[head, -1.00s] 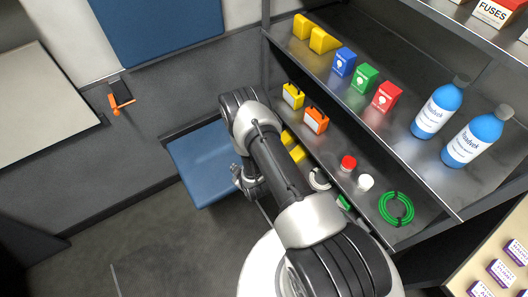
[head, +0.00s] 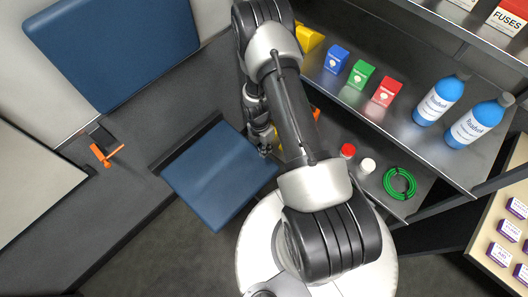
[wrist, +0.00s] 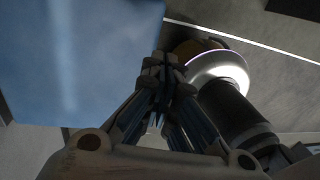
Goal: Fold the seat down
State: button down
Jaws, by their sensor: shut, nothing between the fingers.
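The blue seat pad (head: 215,178) sticks out from the grey wall, lying about flat, with its back edge along a dark recess. A blue padded panel (head: 115,45) is upright on the wall above it. My gripper (head: 265,150) is shut and empty at the right edge of the seat pad. In the wrist view, the gripper's fingertips (wrist: 160,68) are together, and the blue seat surface (wrist: 75,60) fills the upper left. I cannot tell whether the fingers touch the pad.
A metal shelf (head: 440,150) with small boxes, blue bottles (head: 438,102) and a green cable coil (head: 399,183) stands close on the right. An orange handle (head: 104,155) is on the left wall. The floor (head: 150,255) before the seat is clear.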

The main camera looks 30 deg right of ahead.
jog(key=f+b, duration=0.1)
jog(key=f, duration=0.3)
jog(key=s+f+b, duration=0.1)
jog(key=f+b, duration=0.1)
jog(key=f, duration=0.2)
jog(key=s+f+b, duration=0.1)
jog(key=f, duration=0.3)
jog(key=shift+d+f+b, duration=0.3)
jog(key=shift+f, duration=0.1)
